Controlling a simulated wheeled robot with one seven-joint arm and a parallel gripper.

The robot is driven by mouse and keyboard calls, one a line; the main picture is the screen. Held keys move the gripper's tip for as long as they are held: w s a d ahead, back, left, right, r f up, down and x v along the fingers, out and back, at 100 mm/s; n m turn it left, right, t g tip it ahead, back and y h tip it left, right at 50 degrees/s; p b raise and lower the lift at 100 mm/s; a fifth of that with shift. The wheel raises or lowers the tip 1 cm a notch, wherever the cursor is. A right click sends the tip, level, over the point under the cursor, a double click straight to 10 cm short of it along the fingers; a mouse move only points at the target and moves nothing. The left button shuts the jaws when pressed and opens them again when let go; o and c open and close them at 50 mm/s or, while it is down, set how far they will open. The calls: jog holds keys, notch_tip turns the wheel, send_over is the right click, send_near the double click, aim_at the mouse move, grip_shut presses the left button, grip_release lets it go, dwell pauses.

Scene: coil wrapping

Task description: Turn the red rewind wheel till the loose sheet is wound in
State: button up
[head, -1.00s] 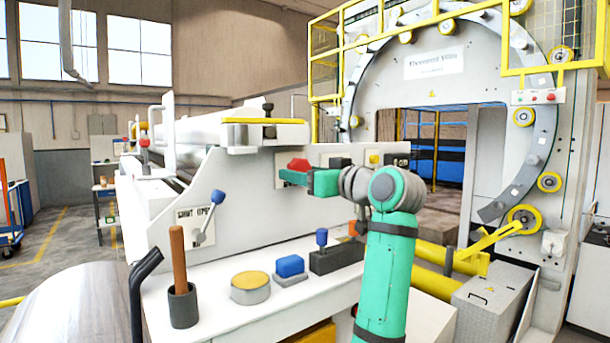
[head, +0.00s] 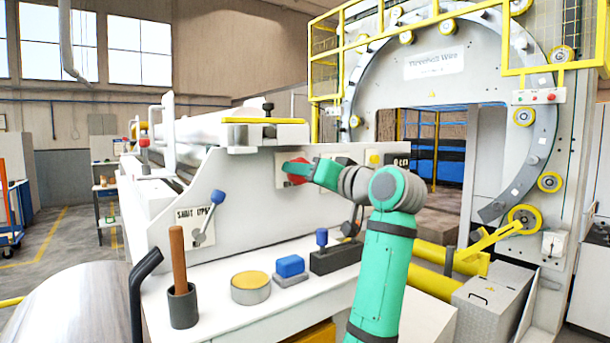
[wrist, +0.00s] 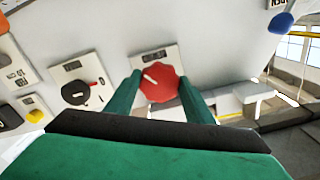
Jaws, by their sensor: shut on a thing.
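The red rewind wheel (head: 295,171) sits on a pale plate on the machine's white side panel. In the wrist view the wheel (wrist: 161,84) is a scalloped red knob with a white mark pointing up and left. My gripper (head: 297,170) reaches it from the right. In the wrist view the green fingers of my gripper (wrist: 160,88) stand on both sides of the wheel and are shut on it. I cannot make out the loose sheet for certain in either view.
A black knob (wrist: 77,93) and a yellow button (wrist: 35,116) are beside the wheel in the wrist view. A blue-tipped lever (head: 217,197) is on the panel to the left. The ledge below holds a wooden-handled tool (head: 179,255), a yellow-topped tin (head: 250,288) and a blue block (head: 290,266).

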jog(key=m, duration=1.8)
jog(key=shift+r+m, duration=0.2)
jog(key=shift+m, duration=0.2)
jog(key=o, duration=1.1)
jog(key=shift+c, duration=0.2)
jog(key=v, duration=1)
jog(key=shift+s+d, duration=0.25)
jog(key=shift+s, duration=0.05)
